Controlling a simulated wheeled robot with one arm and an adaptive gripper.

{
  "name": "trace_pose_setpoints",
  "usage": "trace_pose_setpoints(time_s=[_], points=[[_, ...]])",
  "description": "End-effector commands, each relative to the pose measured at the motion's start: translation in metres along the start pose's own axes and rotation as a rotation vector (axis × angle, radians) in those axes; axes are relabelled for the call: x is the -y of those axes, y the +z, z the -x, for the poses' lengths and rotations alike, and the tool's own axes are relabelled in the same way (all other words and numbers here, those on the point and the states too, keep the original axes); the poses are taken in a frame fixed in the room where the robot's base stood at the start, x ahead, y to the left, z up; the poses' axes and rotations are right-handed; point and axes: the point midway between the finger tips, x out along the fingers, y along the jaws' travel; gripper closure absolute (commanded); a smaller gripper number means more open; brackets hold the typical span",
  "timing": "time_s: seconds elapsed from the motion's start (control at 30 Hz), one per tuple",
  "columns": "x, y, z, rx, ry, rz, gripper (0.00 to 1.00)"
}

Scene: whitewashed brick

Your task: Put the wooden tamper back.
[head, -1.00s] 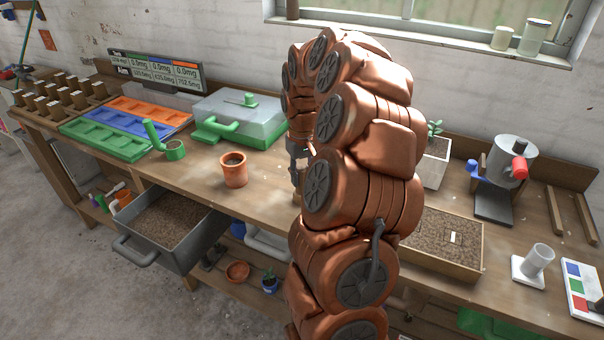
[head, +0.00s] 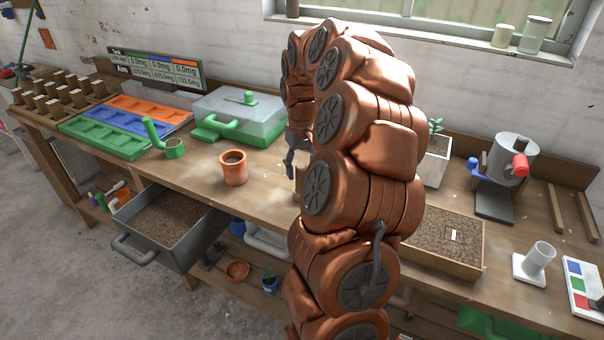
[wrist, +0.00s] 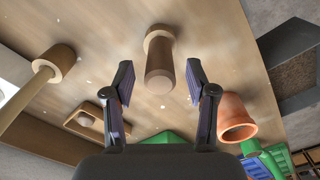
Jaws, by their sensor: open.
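A wooden piece that looks like the tamper (wrist: 159,72), with a wide pale end and a darker round handle, stands on the bench top in the wrist view. Its handle points toward the camera between my two fingers. My gripper (wrist: 159,84) is open, with a gap on both sides of the handle and no visible contact. In the head view my gripper (head: 291,162) hangs over the bench right of the terracotta pot, partly behind my arm. The tamper is largely hidden there by my arm.
The terracotta pot (head: 233,168) stands close by, also at right in the wrist view (wrist: 237,118). Another wooden piece with a round end and long shaft (wrist: 54,64) is at left, near a small wooden holder (wrist: 84,121). A soil drawer (head: 168,222) stands open.

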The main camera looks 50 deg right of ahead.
Motion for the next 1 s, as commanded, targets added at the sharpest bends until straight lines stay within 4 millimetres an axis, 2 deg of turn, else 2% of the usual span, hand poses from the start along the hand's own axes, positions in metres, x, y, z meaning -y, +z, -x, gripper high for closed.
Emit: trace_pose_setpoints(time_s=[0.2,0.6,0.8,1.0], points=[[0.0,-0.001,0.031,-0.007,0.001,0.0,0.43],[0.0,-0.001,0.08,-0.003,0.002,0.0,0.43],[-0.001,-0.001,0.094,-0.002,0.002,0.0,0.43],[0.0,0.0,0.1,0.001,0.0,0.001,0.43]])
